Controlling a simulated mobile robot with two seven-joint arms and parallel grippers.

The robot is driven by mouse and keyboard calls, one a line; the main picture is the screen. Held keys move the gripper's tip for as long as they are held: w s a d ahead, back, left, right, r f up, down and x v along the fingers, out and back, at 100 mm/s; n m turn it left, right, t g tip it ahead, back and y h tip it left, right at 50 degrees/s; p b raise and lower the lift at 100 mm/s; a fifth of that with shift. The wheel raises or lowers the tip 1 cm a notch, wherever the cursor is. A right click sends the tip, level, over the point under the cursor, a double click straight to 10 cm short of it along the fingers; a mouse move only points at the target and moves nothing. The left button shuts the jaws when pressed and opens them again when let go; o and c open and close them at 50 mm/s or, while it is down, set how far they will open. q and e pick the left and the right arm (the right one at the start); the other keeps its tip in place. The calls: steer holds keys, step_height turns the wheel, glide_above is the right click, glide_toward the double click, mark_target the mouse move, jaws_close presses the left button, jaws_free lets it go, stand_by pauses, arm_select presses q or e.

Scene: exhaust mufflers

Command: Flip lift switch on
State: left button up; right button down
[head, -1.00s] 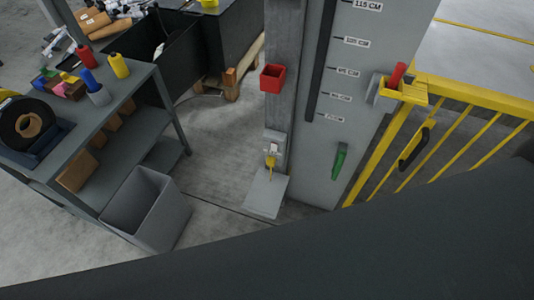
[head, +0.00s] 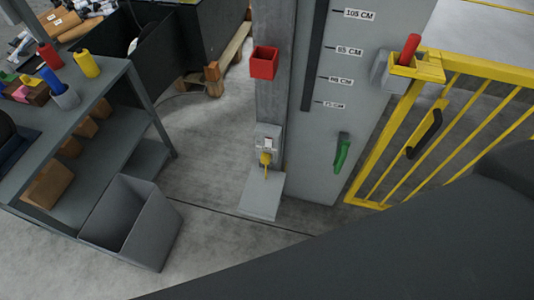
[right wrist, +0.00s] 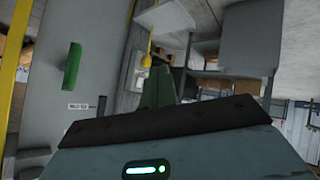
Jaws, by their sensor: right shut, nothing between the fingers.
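In the head view a grey box (head: 268,144) with a small white part and a yellow plug (head: 265,158) is fixed low on the grey post. I cannot tell for sure whether this is the lift switch. A green handle (head: 341,152) sits on the grey lift panel (head: 315,165) to its right. In the right wrist view, turned over, the green handle (right wrist: 73,66) is at left and the yellow plug (right wrist: 149,48) is near the middle. My right gripper (right wrist: 157,84) is shut and empty, pointing towards the post area, apart from the green handle. My left gripper is not in view.
A yellow gate (head: 440,125) with a red-handled part (head: 410,48) stands at right. A red box (head: 264,62) hangs on the post. A grey bin (head: 130,220) and a shelf table (head: 115,110) stand at left. The floor between them is clear.

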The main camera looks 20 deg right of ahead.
steer(key=w+a+f+n+t+y+b, duration=0.1)
steer(key=w+n+t+b, duration=0.5)
steer(key=w+n+b, duration=0.6)
steer(key=w+y+b, duration=0.1)
steer(key=w, duration=1)
steer(key=shift+w+a+f+n, duration=0.3)
steer(key=shift+f, duration=0.1)
steer(key=shift+w, duration=0.1)
glide_toward(265, 146)
steer(key=w+a, duration=0.2)
steer(key=a, duration=0.1)
steer(key=shift+w+d+f+b, duration=0.15)
steer(key=shift+w+d, duration=0.2)
steer(key=shift+w, duration=0.25)
steer(key=shift+w+d+f+b, duration=0.15)
steer(key=shift+w+d, duration=0.15)
steer(key=shift+w, duration=0.3)
steer(key=shift+w+d+f+b, duration=0.15)
steer(key=shift+w+d, duration=0.2)
steer(key=shift+w, duration=0.25)
